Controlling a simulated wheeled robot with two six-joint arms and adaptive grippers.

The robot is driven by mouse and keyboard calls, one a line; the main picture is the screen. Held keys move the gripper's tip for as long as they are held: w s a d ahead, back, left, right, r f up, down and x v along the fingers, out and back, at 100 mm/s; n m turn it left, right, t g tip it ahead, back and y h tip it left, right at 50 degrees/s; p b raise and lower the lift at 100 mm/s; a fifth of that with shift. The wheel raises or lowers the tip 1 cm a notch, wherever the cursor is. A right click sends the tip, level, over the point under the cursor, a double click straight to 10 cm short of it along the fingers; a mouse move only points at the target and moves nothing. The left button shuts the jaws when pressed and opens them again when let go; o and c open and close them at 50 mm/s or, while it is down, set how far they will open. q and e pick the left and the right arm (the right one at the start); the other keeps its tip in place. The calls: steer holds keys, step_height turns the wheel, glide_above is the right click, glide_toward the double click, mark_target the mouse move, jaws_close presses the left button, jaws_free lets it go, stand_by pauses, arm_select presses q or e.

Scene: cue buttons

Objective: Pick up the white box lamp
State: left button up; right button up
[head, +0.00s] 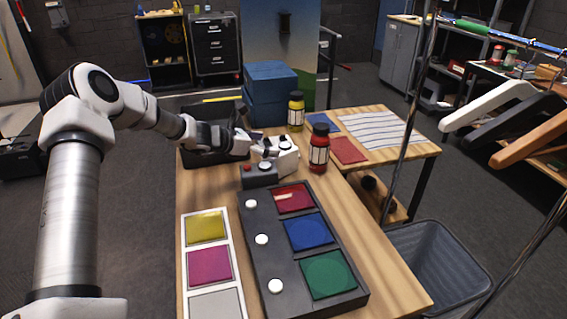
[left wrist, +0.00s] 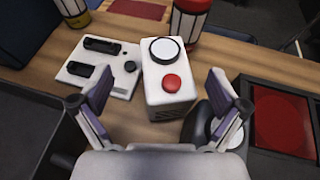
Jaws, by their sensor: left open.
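The white box lamp (left wrist: 168,93) stands upright on the wooden table, with a white round lamp and a red button on top. In the head view the white box lamp (head: 288,162) is beside the red bottle and partly hidden. My left gripper (left wrist: 158,103) is open and empty. Its fingers point at the box from the near side, one to each side in the picture; I cannot tell if the tips overlap it. In the head view my left gripper (head: 244,145) is just left of the box. My right gripper is not in view.
A dark box with a white lamp (head: 262,177) is close to the white box. A white switch panel (left wrist: 100,68) lies left of it in the wrist view. The red bottle (head: 318,150) stands behind. A dark button board (head: 276,262) fills the near table.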

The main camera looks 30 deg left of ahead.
mark_target(281, 146)
arm_select(q)
steer(key=p+x, duration=0.1)
steer(key=x, duration=0.5)
steer(key=shift+d, duration=0.25)
steer(key=shift+s, duration=0.1)
steer(key=c, duration=1.8)
